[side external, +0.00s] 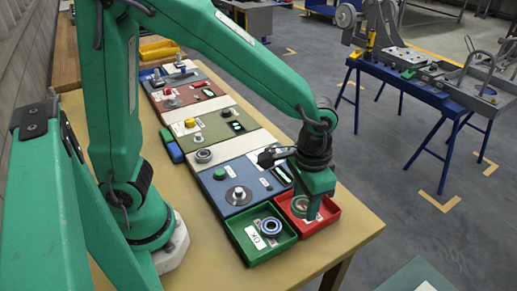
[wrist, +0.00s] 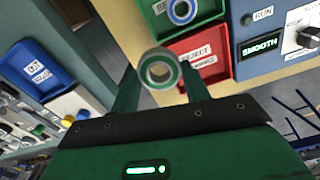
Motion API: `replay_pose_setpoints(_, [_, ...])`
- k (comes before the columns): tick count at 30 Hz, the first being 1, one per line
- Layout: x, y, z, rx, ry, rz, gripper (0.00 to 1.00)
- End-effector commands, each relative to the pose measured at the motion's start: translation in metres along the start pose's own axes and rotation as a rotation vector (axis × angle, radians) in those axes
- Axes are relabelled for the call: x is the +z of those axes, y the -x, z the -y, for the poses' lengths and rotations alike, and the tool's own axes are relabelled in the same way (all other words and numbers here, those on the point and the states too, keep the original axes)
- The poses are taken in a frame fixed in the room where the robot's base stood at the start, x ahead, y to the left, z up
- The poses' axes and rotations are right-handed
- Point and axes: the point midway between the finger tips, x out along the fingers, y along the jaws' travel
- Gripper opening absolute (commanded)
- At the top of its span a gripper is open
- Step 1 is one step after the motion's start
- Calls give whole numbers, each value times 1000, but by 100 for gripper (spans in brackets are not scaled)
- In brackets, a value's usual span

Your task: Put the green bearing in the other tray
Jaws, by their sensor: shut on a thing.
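My gripper (side external: 308,211) points down over the red tray (side external: 329,223) in the side external view. The wrist view shows the green bearing (wrist: 147,76) between the two fingertips. The red tray there carries a REJECT label (wrist: 195,57). Whether the bearing touches the tray floor is hard to tell. The green tray (side external: 262,258) stands directly to the left of the red one. It holds a blue bearing (side external: 270,226) and a white label.
A blue panel (side external: 238,190) with a knob and button lies behind the trays. Olive (side external: 205,128) and red panels (side external: 185,92) continue beyond it. Bare tabletop (side external: 322,252) lies in front of the trays. A blue table with machinery stands apart at right.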

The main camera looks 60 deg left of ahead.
Motion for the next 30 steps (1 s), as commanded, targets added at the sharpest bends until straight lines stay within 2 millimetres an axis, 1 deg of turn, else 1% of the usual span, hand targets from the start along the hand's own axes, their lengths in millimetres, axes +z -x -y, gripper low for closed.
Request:
replay_pose_setpoints(1, [2, -1, -8, 0, -5, 0, 20])
replay_pose_setpoints(6, [6, -2, -21, 0, 1, 0, 20])
replay_pose_setpoints(14, [6, -3, -23, 0, 3, 0, 20])
replay_pose_setpoints(20, [-1, -10, -13, 0, 5, 0, 20])
replay_pose_setpoints(30, [-30, -41, 29, -1, 8, 3, 20])
